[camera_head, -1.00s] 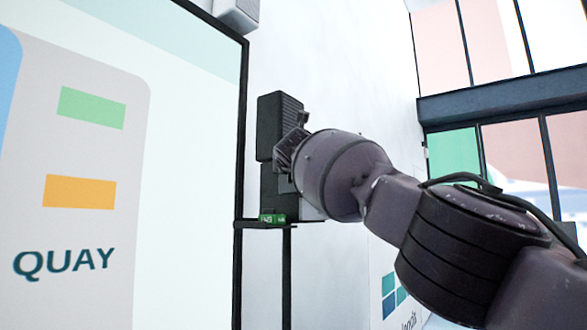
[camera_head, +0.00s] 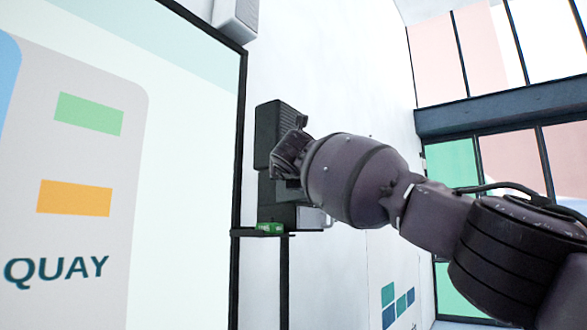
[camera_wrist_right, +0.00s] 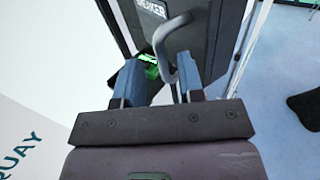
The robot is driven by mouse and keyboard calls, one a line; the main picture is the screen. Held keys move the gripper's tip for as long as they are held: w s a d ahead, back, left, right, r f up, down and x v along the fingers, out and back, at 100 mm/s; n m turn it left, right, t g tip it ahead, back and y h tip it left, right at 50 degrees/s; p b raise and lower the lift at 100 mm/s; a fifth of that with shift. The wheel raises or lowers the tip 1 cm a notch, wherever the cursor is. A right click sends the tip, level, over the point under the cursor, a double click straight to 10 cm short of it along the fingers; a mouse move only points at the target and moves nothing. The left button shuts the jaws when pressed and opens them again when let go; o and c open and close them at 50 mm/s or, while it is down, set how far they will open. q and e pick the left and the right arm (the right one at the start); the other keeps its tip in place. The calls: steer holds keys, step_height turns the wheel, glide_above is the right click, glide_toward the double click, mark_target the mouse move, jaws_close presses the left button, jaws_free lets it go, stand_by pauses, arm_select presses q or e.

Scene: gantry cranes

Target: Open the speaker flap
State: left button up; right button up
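A tall black speaker (camera_head: 270,128) is mounted on the white wall, beside the right edge of the big screen. In the right wrist view, a dark panel lettered "SPEAKER" (camera_wrist_right: 203,35) carries a bent grey handle (camera_wrist_right: 163,42). My right gripper (camera_head: 284,158) is at the speaker's front, its fingers partly hidden by the wrist in the head view. In the right wrist view its two blue-grey fingers (camera_wrist_right: 160,66) are apart, with the handle's lower part between them, closer to the right finger. Contact cannot be told. My left gripper is not in view.
A small green object (camera_head: 269,227) lies on a thin dark shelf (camera_head: 262,234) below the speaker. The large screen lettered "QUAY" (camera_head: 185,170) is close on the left. A light-coloured box (camera_head: 236,18) is above on the wall. Windows (camera_head: 480,60) are at the right.

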steer(key=s+d, duration=0.1)
steer(key=s, duration=0.7)
stand_by(0.4)
steer(key=shift+s+d, duration=0.1)
stand_by(0.4)
